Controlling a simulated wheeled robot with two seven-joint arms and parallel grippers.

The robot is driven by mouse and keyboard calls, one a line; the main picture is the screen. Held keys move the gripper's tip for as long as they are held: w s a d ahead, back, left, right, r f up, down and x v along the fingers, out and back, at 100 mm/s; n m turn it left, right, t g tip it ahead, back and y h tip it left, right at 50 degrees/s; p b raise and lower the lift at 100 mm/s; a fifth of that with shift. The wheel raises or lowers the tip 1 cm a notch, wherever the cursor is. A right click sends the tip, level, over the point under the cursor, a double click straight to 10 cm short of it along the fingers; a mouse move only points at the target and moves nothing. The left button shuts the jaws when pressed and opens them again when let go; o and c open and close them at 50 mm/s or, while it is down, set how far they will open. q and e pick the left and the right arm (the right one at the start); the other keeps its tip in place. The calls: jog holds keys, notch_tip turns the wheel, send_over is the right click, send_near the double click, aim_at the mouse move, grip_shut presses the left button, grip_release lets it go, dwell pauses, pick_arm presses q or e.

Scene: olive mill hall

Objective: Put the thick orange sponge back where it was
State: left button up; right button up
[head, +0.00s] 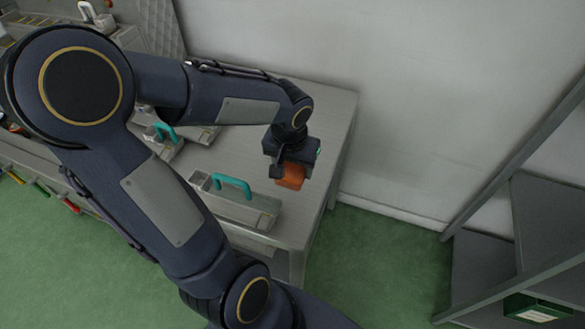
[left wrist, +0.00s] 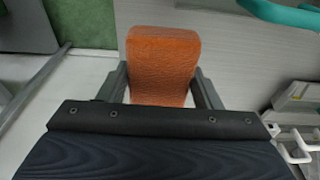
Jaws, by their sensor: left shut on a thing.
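The thick orange sponge (head: 290,177) is held by my left gripper (head: 287,165) over the right part of the grey table (head: 338,118). In the left wrist view the sponge (left wrist: 163,62) sits between the two fingers of my left gripper (left wrist: 163,85), which is shut on it. I cannot tell from these views whether the sponge touches the table top. A grey tray with a teal handle (head: 232,182) stands on the table just left of and in front of the sponge. My right gripper is not in view.
Another teal-handled carrier (head: 165,132) stands further left, partly hidden by my arm. A wall (head: 420,110) runs behind the table. A grey shelf rack (head: 545,220) stands at the right, with a green box (head: 538,310) low on it. Green floor (head: 390,255) lies between.

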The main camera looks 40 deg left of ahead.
pick_arm(q)
jog(key=w+a+f, duration=0.1)
jog(key=f, duration=0.1)
jog(key=w+a+f, duration=0.1)
jog(key=w+f, duration=0.1)
jog(key=w+a+f, duration=0.2)
jog(key=shift+a+f, duration=0.1)
jog(key=shift+f, duration=1.75)
jog(key=shift+b, duration=0.35)
jog(key=shift+f, duration=0.2)
jog(key=o, duration=0.9)
jog(key=shift+r, duration=0.1)
